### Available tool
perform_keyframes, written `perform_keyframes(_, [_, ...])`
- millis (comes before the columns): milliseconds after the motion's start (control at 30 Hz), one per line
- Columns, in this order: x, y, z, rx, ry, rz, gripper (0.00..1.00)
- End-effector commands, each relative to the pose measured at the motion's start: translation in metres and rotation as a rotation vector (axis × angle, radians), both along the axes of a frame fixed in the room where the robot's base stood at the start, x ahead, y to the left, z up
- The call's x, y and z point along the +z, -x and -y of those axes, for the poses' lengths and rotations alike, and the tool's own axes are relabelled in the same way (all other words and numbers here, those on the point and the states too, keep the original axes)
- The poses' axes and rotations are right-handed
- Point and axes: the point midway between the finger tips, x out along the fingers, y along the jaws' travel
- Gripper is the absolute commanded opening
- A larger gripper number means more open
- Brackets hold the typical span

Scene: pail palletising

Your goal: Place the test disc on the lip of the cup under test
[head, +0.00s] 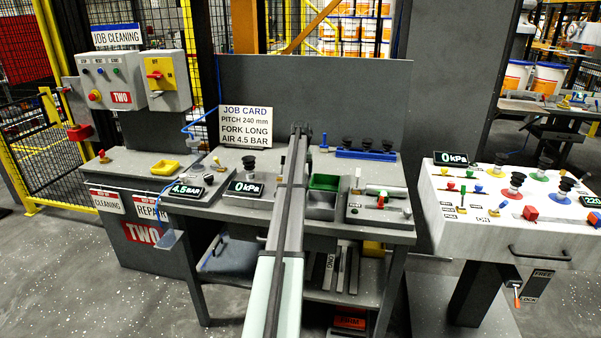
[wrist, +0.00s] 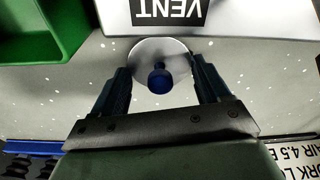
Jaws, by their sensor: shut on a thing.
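The test disc, a pale round plate (wrist: 150,49) with a blue knob (wrist: 159,78), shows in the wrist view. My gripper (wrist: 161,66) has its two dark fingers on either side of the disc and is shut on it. Whether the disc touches the bench or hangs above it I cannot tell. In the head view my arm hides the disc and the fingers. The cup under test appears to be the black suction cup (head: 249,162) on the bench tester with a 0 kPa display (head: 246,187), left of my arm. The cup is not in the wrist view.
A green bin (head: 324,182) stands right of my arm. Behind it is a blue rack (head: 366,155) with several black cups. The job card (head: 246,127) stands at the back. A white test console (head: 450,210) stands far right.

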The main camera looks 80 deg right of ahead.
Motion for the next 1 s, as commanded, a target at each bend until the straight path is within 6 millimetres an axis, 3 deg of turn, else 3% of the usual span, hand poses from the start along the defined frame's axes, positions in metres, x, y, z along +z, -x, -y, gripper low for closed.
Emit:
perform_keyframes(67, [-0.002, 0.0, 0.0, 0.0, 0.0, 0.0, 0.44])
perform_keyframes(100, [-0.002, 0.0, 0.0, 0.0, 0.0, 0.0, 0.78])
perform_keyframes(333, [-0.002, 0.0, 0.0, 0.0, 0.0, 0.0, 1.0])
perform_keyframes(667, [0.003, 0.0, 0.0, 0.0, 0.0, 0.0, 1.0])
perform_keyframes(1000, [0.056, 0.001, -0.006, 0.0, 0.002, 0.0, 1.0])
